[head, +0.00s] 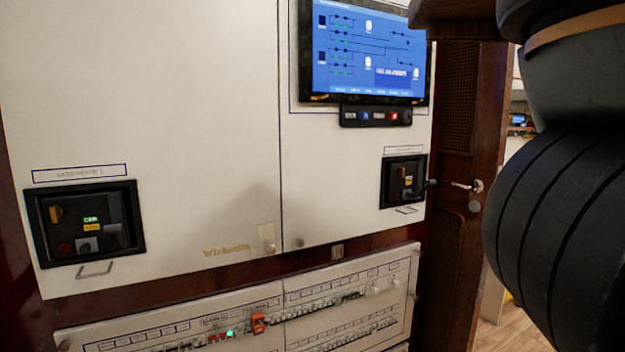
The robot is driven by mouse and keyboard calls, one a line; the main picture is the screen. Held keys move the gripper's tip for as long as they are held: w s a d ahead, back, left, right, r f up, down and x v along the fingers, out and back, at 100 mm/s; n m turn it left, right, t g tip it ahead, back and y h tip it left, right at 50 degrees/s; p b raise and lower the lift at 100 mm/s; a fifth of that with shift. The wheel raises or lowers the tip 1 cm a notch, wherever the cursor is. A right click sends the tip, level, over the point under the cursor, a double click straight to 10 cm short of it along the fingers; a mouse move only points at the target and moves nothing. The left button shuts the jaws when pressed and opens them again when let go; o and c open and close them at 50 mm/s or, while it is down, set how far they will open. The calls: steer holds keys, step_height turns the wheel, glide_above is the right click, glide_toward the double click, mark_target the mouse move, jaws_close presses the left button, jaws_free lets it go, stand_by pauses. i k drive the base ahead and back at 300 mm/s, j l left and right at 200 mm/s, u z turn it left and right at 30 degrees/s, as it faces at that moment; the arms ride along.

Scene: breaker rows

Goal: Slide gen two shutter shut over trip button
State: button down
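The right-hand breaker unit (388,178) is a black recessed frame in the cream panel, under a small label (404,150) too small to read. It holds an orange-yellow knob and small coloured indicators. Its trip button and shutter are too small and dark to make out, so I cannot tell whether the shutter is open. A short dark handle sticks out at its right side. The left unit (38,222) is labelled Generator 1 and shows a red button (65,247) with a grey plate (87,245) beside it. My gripper is not in view; my dark arm fills the right edge.
A blue-screened display (368,50) with a button strip (376,116) is above the right unit. Rows of small breakers (340,300) run below, with an orange piece (258,322) on one. A brown wooden door (455,130) with a metal lever (468,186) stands at right.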

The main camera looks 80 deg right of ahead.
mark_target(408, 193)
steer(key=l+z, duration=0.1)
steer(key=z, duration=2.2)
steer(key=l, duration=0.1)
